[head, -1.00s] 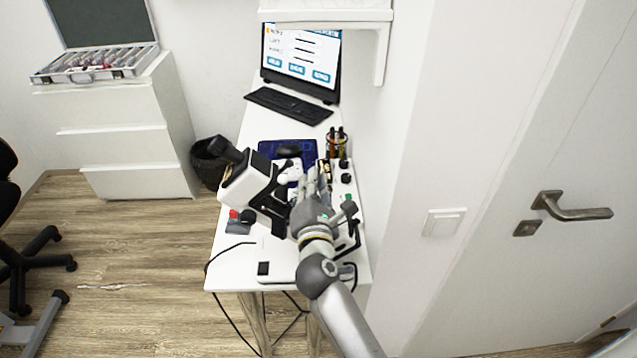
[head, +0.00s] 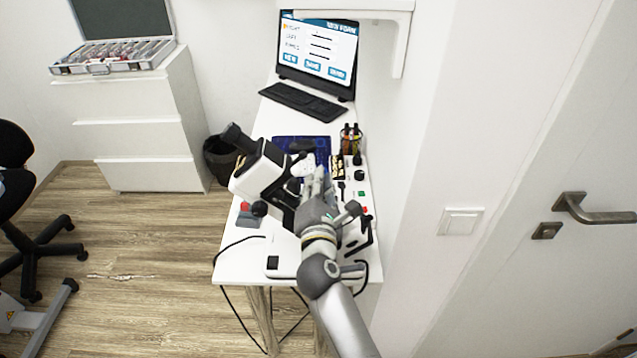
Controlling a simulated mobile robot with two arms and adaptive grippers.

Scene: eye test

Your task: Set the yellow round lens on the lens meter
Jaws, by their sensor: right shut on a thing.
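The lens meter (head: 262,168) is a white and black tilted instrument on the white desk. My right gripper (head: 318,182) is just right of the lens meter, low over the desk, seen from behind with its fingers pointing away. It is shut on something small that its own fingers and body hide. I cannot make out the yellow round lens in the head view. Whether the gripper touches the lens meter cannot be told. My left gripper is not in view.
A blue mat (head: 318,146), a pen holder (head: 350,140), a keyboard (head: 302,102) and a screen (head: 318,52) lie beyond on the desk (head: 236,262). A white control panel (head: 362,186) is close right of the gripper. A wall and door bound the right side.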

